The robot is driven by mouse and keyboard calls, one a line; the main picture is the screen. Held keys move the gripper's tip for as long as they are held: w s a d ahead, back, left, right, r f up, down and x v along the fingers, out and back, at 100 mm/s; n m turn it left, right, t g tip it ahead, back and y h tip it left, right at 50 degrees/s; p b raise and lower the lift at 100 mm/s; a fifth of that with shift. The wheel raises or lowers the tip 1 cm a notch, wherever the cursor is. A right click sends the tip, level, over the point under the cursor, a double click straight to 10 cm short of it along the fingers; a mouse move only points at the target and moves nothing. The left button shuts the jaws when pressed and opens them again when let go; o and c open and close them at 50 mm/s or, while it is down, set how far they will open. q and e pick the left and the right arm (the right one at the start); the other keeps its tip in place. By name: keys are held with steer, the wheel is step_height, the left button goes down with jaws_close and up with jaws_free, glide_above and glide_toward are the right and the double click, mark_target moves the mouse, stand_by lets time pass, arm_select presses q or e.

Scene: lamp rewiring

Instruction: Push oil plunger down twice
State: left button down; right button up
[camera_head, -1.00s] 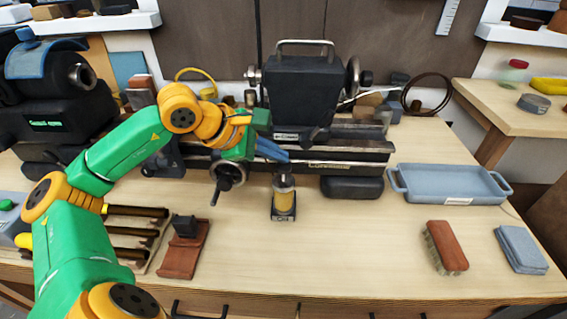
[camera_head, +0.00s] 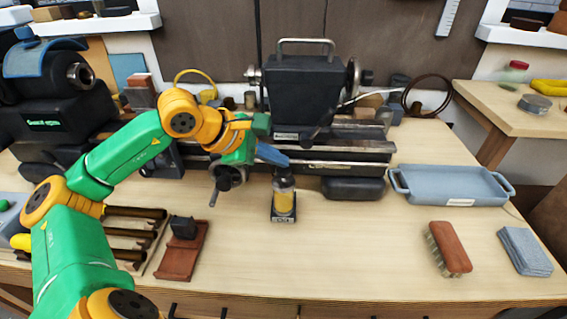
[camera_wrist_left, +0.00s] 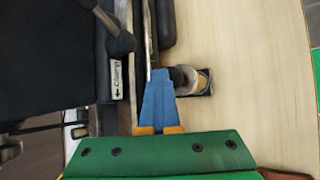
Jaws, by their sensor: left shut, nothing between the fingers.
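The oil dispenser (camera_head: 284,200) stands upright on its dark base on the bench, with a yellow body and a dark top. In the left wrist view the dispenser (camera_wrist_left: 202,83) shows just right of the blue fingertips, with its dark plunger top (camera_wrist_left: 182,78) close beside them. My left gripper (camera_head: 274,156) is shut and empty, its blue fingers angled down at the top of the dispenser. In the left wrist view the closed fingers (camera_wrist_left: 159,88) look beside the plunger top; I cannot tell if they touch it. My right gripper is not in view.
The dark lathe (camera_head: 305,100) stands right behind the dispenser, with a handwheel (camera_head: 228,178) to its left. A blue-grey tray (camera_head: 455,188), a brush (camera_head: 449,248) and a grey cloth stack (camera_head: 525,250) lie to the right. A brown stand (camera_head: 182,255) lies front left.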

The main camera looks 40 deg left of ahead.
mark_target(278, 170)
arm_select(q)
steer(key=shift+f+b, duration=0.3)
steer(key=shift+f, duration=0.05)
stand_by(0.5)
steer(key=shift+r+p, duration=1.65)
steer(key=shift+r, duration=0.05)
steer(key=shift+w, duration=0.1)
step_height(278, 170, up, 5)
steer(key=p, duration=0.4)
steer(key=shift+p, duration=0.4)
stand_by(1.1)
